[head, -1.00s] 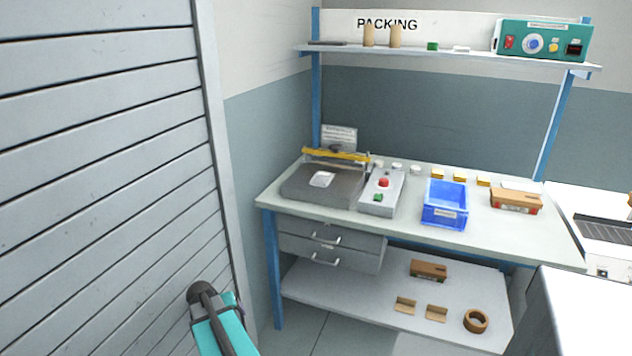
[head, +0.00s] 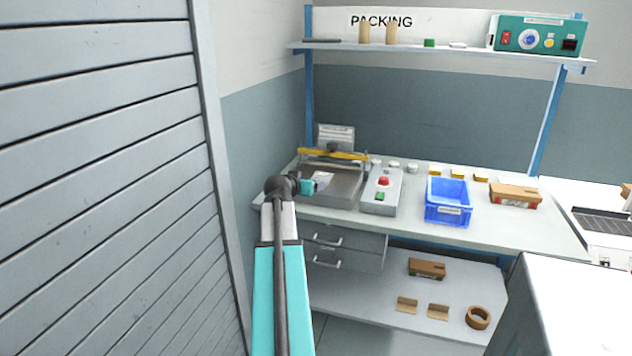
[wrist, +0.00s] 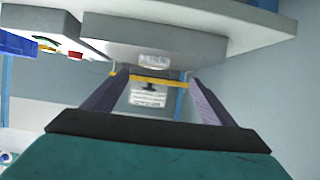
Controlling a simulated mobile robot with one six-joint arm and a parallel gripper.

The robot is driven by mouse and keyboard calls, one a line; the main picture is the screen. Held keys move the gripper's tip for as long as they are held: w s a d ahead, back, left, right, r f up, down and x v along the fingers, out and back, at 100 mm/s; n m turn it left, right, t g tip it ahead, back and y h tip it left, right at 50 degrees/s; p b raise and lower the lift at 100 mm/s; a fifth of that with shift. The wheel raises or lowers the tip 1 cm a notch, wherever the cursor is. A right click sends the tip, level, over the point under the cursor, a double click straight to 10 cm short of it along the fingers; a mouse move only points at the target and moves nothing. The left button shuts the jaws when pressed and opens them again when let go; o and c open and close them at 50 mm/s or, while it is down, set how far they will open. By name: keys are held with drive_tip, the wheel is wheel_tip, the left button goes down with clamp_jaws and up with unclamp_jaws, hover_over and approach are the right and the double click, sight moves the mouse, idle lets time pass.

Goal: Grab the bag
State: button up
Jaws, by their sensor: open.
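The bag (head: 323,179) is a small pale packet on the dark plate of a sealer (head: 345,187) with a yellow bar, at the left end of the bench. My gripper (head: 312,186) is in front of the bag in the head view and hides its left part. In the wrist view, which is upside down, my gripper (wrist: 157,77) has its two fingers wide apart with nothing between them. The bag (wrist: 155,62) shows there beyond the fingertips, roughly centred between them. I cannot tell the exact gap.
A control box (head: 382,192) with red and green buttons stands right of the sealer. A blue bin (head: 447,203) and a brown carton (head: 514,195) are further right on the bench. A sign (head: 336,136) stands behind the sealer. A grey shutter (head: 100,180) fills the left side.

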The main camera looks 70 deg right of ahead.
drive_tip(key=shift+s+d+r, duration=0.4)
drive_tip(key=shift+s+r, duration=0.15)
drive_tip(key=shift+r, duration=0.25)
approach(321, 176)
drive_tip(key=shift+p+x, duration=0.4)
drive_tip(key=shift+x, duration=0.9)
drive_tip(key=shift+w+f, duration=0.1)
drive_tip(key=shift+f, duration=0.15)
drive_tip(key=shift+p+x, duration=0.55)
drive_tip(key=shift+x, duration=1.95)
drive_tip(key=c, duration=1.2)
drive_tip(key=shift+r, duration=0.15)
